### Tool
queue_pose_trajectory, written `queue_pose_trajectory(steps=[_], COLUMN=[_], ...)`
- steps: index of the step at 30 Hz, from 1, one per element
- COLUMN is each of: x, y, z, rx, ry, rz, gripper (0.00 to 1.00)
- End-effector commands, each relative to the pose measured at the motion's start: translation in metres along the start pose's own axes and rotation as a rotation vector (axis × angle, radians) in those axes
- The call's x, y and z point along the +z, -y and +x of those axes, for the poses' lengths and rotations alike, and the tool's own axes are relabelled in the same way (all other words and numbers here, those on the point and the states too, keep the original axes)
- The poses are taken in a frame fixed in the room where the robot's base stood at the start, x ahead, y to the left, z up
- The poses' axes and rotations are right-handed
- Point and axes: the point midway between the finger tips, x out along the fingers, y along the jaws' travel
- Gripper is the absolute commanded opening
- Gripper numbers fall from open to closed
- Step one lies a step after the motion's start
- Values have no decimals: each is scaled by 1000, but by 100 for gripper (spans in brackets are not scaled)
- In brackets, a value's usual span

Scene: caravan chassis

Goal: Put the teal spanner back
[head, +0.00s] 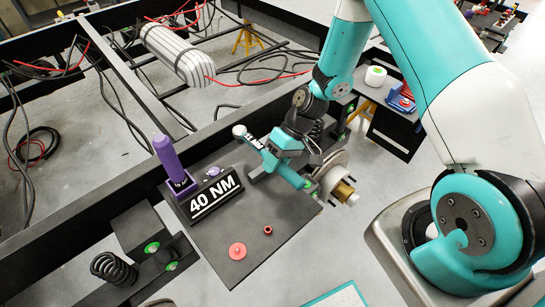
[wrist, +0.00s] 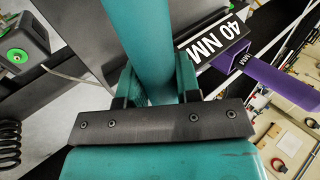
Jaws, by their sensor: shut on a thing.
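My gripper (head: 283,158) is shut on the teal spanner (head: 291,177), holding it across the handle. The spanner's pale head end (head: 240,131) points to the upper left in the head view, and its teal handle end points to the lower right, near the hub. In the wrist view the teal handle (wrist: 140,35) runs up between my gripper's two fingers (wrist: 152,85). The spanner appears to be above the dark board (head: 215,238); I cannot tell whether it touches it. No empty place for it is clearly visible.
A hub with a brass-coloured part (head: 343,192) is right of my gripper. Black chassis beams run behind.

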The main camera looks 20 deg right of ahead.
Motion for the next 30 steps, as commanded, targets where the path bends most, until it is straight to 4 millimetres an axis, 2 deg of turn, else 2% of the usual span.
queue_pose_trajectory(steps=[9,30], x=[2,3], y=[1,-35], z=[0,48], rx=[-1,0], ry=[-6,-8], rz=[-2,-2], gripper=[0,0])
